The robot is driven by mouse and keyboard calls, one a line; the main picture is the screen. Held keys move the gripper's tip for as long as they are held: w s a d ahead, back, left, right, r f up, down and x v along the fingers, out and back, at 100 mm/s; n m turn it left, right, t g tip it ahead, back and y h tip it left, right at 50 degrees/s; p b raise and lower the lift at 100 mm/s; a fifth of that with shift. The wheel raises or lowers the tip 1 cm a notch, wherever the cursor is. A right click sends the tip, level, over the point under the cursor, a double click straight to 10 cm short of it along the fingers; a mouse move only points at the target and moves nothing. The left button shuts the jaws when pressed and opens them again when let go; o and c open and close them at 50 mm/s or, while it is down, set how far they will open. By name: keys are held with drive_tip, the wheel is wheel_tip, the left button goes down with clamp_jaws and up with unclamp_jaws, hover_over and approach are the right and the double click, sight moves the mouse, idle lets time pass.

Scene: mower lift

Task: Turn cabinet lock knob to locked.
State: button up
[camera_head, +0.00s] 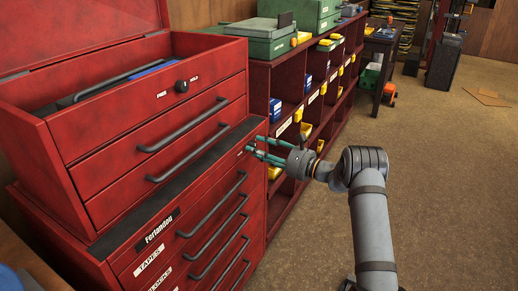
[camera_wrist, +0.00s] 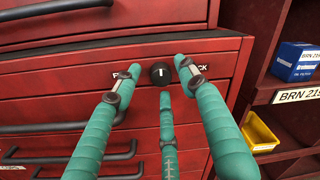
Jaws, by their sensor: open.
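The cabinet lock knob (camera_wrist: 160,73) is a small round black knob with a white mark that looks about upright. It sits on the top front of the red lower cabinet (camera_head: 125,262), between a partly covered label on the left and one ending in "CK" on the right. My gripper (camera_head: 258,151) is at the cabinet's upper right front. In the wrist view its three green fingers are spread open, two at either side of the knob and one below. I cannot tell whether they touch it. In the head view this knob is not clearly visible.
Drawer handles (camera_head: 212,205) stick out below. A red shelf (camera_head: 285,85) with bins adjoins at right.

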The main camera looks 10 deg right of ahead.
drive_tip(key=shift+c, duration=1.3)
drive_tip(key=shift+w, duration=0.1)
drive_tip(key=c, duration=0.8)
clamp_jaws()
